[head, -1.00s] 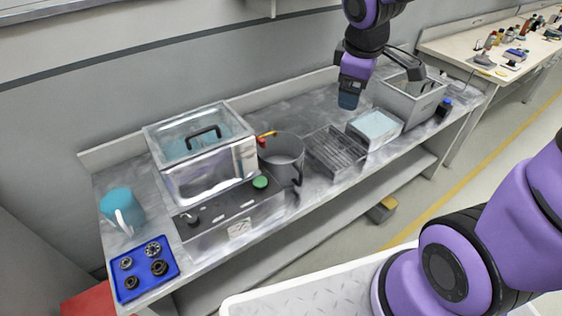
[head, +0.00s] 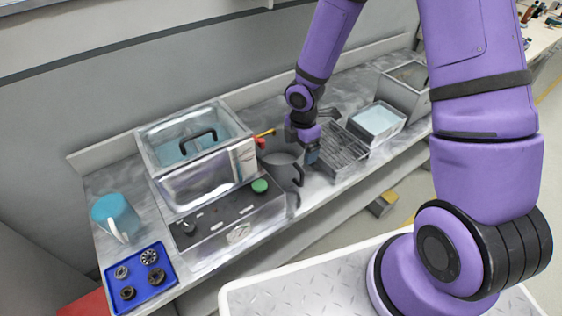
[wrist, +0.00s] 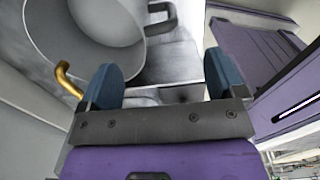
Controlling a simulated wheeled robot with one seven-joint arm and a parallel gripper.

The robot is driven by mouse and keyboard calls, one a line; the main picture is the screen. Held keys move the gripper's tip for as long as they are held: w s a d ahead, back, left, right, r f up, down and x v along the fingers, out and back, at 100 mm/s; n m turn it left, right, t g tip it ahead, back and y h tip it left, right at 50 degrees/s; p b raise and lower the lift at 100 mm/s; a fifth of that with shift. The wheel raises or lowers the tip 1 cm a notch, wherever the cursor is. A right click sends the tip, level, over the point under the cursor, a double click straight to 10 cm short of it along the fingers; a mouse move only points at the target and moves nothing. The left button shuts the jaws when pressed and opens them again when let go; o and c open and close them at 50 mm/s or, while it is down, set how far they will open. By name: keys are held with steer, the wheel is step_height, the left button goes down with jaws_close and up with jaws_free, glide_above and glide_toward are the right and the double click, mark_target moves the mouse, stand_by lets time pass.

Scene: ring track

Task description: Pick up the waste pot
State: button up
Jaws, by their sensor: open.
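The waste pot, which I take to be the grey round pot (head: 283,158) with a dark side handle, stands on the bench to the right of the water bath. In the wrist view the pot (wrist: 95,40) fills the upper left, its inside looks empty, and its black handle (wrist: 160,18) shows at the top. My gripper (head: 311,155) is just right of the pot in the head view, pointing down near the handle side. Its two blue fingertips (wrist: 163,78) are apart with nothing between them. The arm partly hides the pot's back right side.
The water bath (head: 195,165) stands left of the pot, with a brass tap (head: 264,134) near the pot's rim. A turquoise jug (head: 116,214) and a blue tray (head: 140,277) are at the left.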

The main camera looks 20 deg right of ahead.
mark_target(299, 166)
steer(key=shift+f, duration=5.6)
steer(key=c, duration=1.2)
steer(key=shift+c, duration=0.2)
